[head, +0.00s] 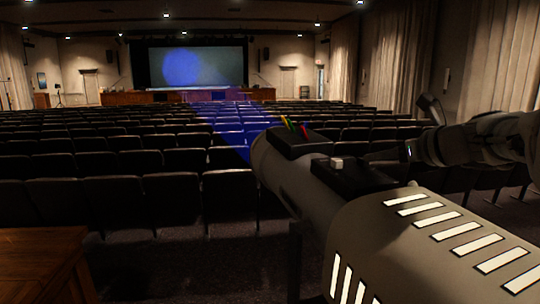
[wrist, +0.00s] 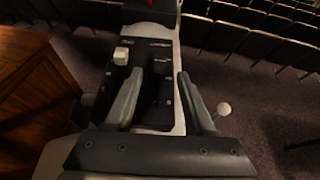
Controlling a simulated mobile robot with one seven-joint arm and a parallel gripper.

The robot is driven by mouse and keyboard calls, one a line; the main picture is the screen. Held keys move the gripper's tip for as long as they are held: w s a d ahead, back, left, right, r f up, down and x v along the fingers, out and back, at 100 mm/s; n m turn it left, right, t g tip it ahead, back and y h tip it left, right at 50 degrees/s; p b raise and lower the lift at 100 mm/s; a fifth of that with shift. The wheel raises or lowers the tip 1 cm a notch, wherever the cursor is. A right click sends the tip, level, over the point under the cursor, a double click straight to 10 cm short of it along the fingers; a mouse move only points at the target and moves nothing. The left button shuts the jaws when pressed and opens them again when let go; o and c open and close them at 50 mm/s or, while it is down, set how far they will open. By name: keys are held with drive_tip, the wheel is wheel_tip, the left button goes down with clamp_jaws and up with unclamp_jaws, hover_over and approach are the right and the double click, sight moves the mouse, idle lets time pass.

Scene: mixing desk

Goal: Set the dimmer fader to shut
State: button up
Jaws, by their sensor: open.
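A large spotlight (head: 285,178) carries a black control panel (head: 352,181) on its top. The wrist view shows two slots on the panel. A pale square knob (wrist: 121,56) sits at the upper end of the left slot; it also shows in the head view (head: 338,162). A dark knob (wrist: 159,66) sits near the top of the right slot. The labels are too small to read surely. My gripper (wrist: 158,74) is open over the panel. Its fingertips lie either side of the dark knob in the picture; contact cannot be told. The pale knob is left of the left finger.
Coloured levers (head: 292,127) stand on a black box farther forward on the spotlight. A white ball knob (wrist: 224,108) sticks out right of my right finger. A wooden desk (wrist: 32,88) stands at the left. Rows of seats (head: 120,160) fill the hall ahead.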

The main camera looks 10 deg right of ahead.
sight(366, 169)
drive_tip(key=x, duration=0.6)
clamp_jaws()
idle(1.4)
